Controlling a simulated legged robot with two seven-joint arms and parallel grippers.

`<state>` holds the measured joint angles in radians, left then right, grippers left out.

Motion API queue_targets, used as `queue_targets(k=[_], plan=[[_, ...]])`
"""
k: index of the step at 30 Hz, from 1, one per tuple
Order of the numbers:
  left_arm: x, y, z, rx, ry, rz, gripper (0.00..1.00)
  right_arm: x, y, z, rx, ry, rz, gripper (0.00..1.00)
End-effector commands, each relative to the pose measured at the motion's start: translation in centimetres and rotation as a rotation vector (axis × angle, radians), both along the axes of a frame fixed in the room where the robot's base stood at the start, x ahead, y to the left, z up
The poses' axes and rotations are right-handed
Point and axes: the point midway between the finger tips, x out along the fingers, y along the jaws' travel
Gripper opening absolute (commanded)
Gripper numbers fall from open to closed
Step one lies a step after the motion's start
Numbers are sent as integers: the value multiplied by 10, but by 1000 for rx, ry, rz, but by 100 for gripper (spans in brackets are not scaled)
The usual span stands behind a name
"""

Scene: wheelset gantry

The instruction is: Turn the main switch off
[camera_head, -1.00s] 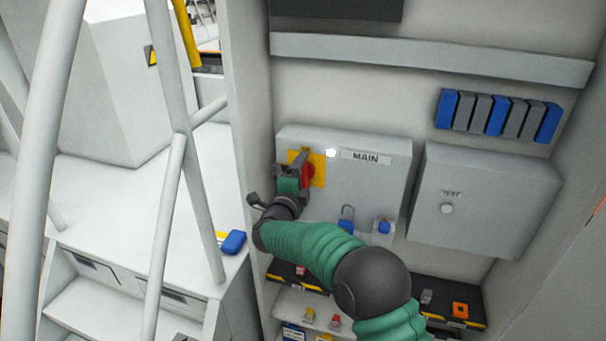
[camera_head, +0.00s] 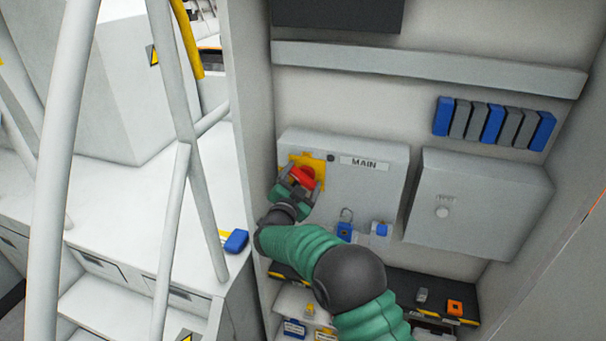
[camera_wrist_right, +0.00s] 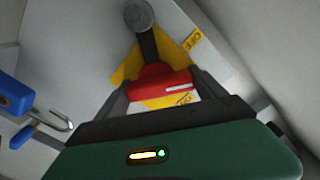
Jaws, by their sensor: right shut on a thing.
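The main switch is a red knob (camera_head: 303,177) on a yellow plate (camera_head: 312,160), at the left of a grey box labelled MAIN (camera_head: 364,162). My right gripper (camera_head: 302,183) is at the knob and shut on it. In the right wrist view the red knob (camera_wrist_right: 160,82) sits between the two fingers, with a white mark on its right part. The yellow plate shows the word OFF (camera_wrist_right: 190,41) there. My left gripper is not in view.
A blue padlock (camera_head: 344,231) and another blue item (camera_head: 381,229) are low on the MAIN box. A second grey box (camera_head: 478,205) stands to its right. Pale rails (camera_head: 170,210) cross the left side.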

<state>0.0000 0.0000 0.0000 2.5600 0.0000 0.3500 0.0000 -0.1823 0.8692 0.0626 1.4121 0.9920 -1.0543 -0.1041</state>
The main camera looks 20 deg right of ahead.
Motion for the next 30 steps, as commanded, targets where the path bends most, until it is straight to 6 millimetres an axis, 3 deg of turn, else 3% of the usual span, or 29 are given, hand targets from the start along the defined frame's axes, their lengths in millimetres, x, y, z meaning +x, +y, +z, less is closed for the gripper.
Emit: queue_targets(k=[1, 15, 30], plan=[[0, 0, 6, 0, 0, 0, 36, -1, 3, -8, -30, 45, 4, 7], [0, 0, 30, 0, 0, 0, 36, -1, 4, -11, -364, 269, 8, 7], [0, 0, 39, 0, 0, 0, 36, -1, 3, -14, -511, 369, 9, 7]])
